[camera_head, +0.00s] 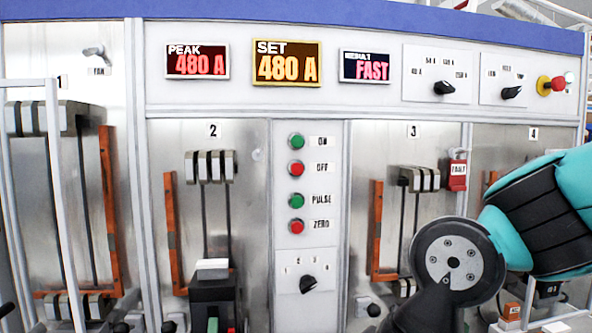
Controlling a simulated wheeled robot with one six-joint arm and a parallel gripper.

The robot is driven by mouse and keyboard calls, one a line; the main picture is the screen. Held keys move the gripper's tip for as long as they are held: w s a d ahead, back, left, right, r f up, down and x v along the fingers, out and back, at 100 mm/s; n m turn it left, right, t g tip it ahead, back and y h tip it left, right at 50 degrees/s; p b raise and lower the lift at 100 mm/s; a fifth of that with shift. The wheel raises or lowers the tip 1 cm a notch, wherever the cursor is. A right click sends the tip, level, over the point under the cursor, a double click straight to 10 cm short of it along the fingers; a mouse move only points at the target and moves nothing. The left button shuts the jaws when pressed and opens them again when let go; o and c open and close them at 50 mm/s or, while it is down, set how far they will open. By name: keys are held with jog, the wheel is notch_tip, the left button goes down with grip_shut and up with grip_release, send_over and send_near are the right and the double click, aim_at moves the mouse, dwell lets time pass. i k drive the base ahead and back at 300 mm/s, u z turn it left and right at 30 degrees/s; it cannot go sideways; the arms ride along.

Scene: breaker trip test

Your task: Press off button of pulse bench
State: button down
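The pulse bench (380,85) fills the view as a pale panel with a blue top edge. Its off button (296,169) is the red round one labelled OFF, second from the top in the central button column. A green ON button (296,140) is above it; a green PULSE button (296,200) and a red ZERO button (296,227) are below. Nothing covers the off button. My teal and black arm crosses the lower right, well apart from the buttons; its gripper end is out of the picture. The displays read PEAK 480 A, SET 480 A and a result of FAST.
A black device with a white top (212,268) stands before bay 2. A rotary knob (308,283) sits under the buttons. A red emergency-type button (557,84) is at upper right. A red FAULT tag (458,170) hangs by bay 3. The space before the buttons looks clear.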

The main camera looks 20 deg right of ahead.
aim_at(297, 168)
jog(key=u, duration=0.55)
jog(key=k, duration=1.3)
jog(key=z, duration=0.25)
jog(key=i, duration=0.7)
jog(key=z, duration=0.65)
jog(key=i, duration=0.7)
jog(key=u, duration=0.15)
